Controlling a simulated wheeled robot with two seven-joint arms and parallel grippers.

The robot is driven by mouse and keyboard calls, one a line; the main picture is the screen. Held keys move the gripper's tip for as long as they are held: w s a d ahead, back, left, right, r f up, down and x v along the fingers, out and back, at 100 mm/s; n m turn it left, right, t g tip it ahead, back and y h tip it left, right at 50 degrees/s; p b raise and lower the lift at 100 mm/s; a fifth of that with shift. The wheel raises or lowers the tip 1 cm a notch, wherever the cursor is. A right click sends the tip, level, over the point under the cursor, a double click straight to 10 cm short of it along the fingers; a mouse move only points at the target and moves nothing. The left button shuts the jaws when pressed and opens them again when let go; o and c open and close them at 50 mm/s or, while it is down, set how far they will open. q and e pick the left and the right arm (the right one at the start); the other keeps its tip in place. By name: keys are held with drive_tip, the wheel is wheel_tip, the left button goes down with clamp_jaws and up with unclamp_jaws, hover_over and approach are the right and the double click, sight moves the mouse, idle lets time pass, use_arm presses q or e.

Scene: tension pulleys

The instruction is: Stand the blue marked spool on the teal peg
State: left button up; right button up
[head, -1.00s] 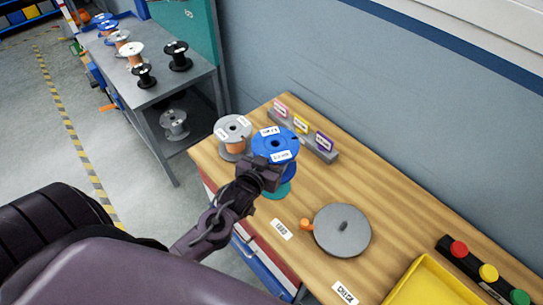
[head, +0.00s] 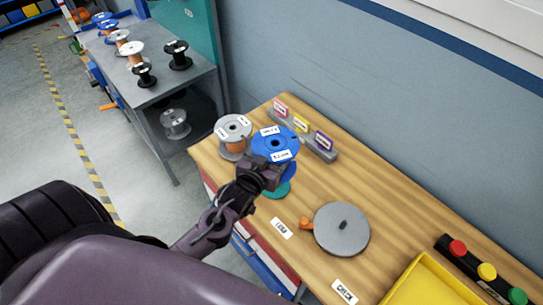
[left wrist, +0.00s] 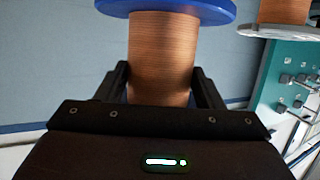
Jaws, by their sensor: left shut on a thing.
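The blue spool (head: 275,140) is upright, with white labels on its blue top flange. In the left wrist view its copper-coloured winding (left wrist: 162,60) stands between my two fingers, under the blue flange. My left gripper (head: 270,172) is shut on this winding from the near side. The teal base (head: 279,191) shows directly below the spool. The peg itself is hidden, and I cannot tell whether the spool rests on the base or hangs just above it. My right gripper is out of view.
A grey spool (head: 234,130) stands close left of the blue one. A rack with coloured tags (head: 301,125) is behind. A grey disc (head: 342,215) with an orange knob, a yellow tray (head: 425,262) and a button strip (head: 470,262) lie to the right.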

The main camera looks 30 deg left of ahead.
use_arm(q)
drive_tip(key=shift+f, duration=0.1)
drive_tip(key=shift+f+b, duration=0.6)
drive_tip(key=shift+f, duration=0.6)
drive_tip(key=shift+f, duration=0.1)
drive_tip(key=shift+p, duration=0.3)
drive_tip(key=shift+f, duration=0.2)
idle(0.4)
drive_tip(key=shift+f+b, duration=0.8)
drive_tip(key=shift+f, duration=0.5)
drive_tip(key=shift+p, duration=0.3)
drive_tip(key=shift+f, duration=0.25)
